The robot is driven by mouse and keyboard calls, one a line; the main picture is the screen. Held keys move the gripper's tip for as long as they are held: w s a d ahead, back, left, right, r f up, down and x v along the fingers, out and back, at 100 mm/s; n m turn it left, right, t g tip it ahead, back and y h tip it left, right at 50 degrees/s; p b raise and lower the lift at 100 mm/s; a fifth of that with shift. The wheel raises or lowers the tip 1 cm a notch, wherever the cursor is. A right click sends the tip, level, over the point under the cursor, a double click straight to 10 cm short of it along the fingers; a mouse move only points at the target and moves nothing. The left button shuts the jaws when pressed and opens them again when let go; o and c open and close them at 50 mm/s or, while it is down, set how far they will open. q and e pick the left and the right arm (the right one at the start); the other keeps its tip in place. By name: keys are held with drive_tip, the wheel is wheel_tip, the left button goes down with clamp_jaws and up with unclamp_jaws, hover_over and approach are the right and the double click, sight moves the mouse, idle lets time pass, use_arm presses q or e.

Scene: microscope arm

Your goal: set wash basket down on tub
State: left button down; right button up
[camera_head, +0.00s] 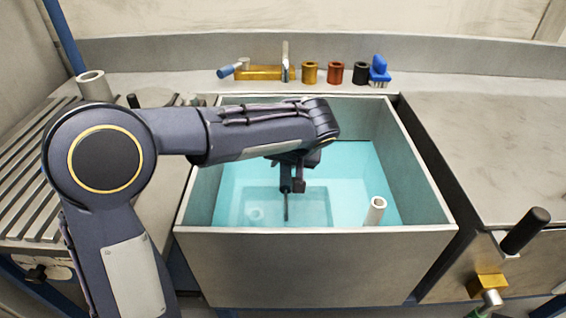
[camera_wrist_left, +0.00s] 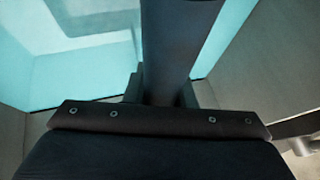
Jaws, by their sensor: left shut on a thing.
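The tub (camera_head: 315,270) is a large grey open box holding clear turquoise water. My left gripper (camera_head: 292,185) reaches over it from the left and points down inside its walls. It is shut on a dark handle-like piece, which runs up the middle of the left wrist view (camera_wrist_left: 178,45). A thin dark rod hangs below the gripper towards the water. I cannot clearly make out the wash basket's body. A pale square outline (camera_head: 310,207) shows under the water below the gripper, but I cannot tell if it is basket or tub floor. My right gripper is not in view.
A white pipe (camera_head: 376,211) stands inside the tub's front right corner. A brass tap (camera_head: 262,72), several coloured cylinders and a blue brush (camera_head: 379,70) line the back ledge. A slatted drainboard (camera_head: 25,190) lies left; a bare grey counter (camera_head: 490,150) lies right.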

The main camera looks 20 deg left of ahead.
use_arm(q)
drive_tip(key=shift+r, duration=0.15)
drive_tip(key=c, duration=1.2)
unclamp_jaws()
drive_tip(key=shift+d+r, duration=0.15)
drive_tip(key=shift+r, duration=0.1)
drive_tip(key=p+v, duration=0.2)
drive_tip(key=v, duration=0.9)
drive_tip(key=shift+s+r, duration=0.15)
drive_tip(key=shift+r, duration=0.05)
